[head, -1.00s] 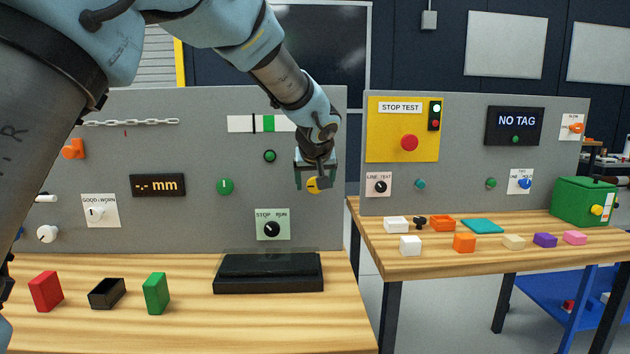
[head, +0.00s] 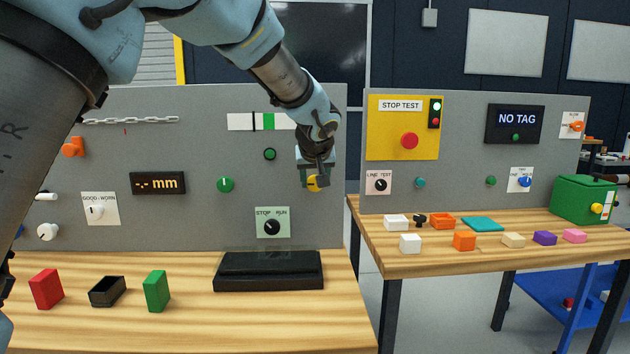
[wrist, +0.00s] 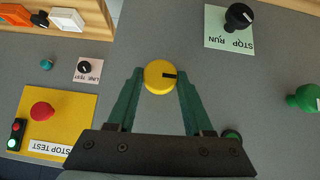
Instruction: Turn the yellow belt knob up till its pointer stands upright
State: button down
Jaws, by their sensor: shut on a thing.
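That view is upside down, so the pointer lies about level, towards the panel's left. My gripper (head: 315,180) is at the knob, partly covering it in the head view. Its green fingers (wrist: 159,82) are shut on the knob, one at each side.
The STOP RUN switch (head: 272,226) is below and left of the yellow knob. A green knob (head: 225,185) is further left, and a round green button (head: 270,154) is up and left. The black stand (head: 268,272) is on the table below.

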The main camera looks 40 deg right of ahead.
jog(key=shift+f+b, duration=0.1)
jog(key=shift+b, duration=0.2)
jog(key=shift+s+d+f+m+t+y+b, duration=0.2)
jog(key=shift+m+t+y+b, duration=0.85)
jog(key=shift+m+t+y, duration=0.55)
jog(key=shift+s+d+f+m+t+y+b, duration=0.15)
jog(key=shift+m+t+y+b, duration=1)
jog(key=shift+t, duration=0.85)
jog(key=shift+s+d+f+m+t+y+b, duration=0.1)
jog(key=shift+d+f+m+t+y+b, duration=0.1)
jog(key=shift+m+t+y+b, duration=1.2)
jog(key=shift+m+t+h+p, duration=0.25)
jog(key=shift+t+p, duration=0.25)
jog(key=shift+c, duration=1.5)
grip_release()
jog(key=s+d+b, duration=0.1)
jog(key=s, duration=0.9)
jog(key=shift+s+r, duration=0.2)
jog(key=shift+s, duration=0.15)
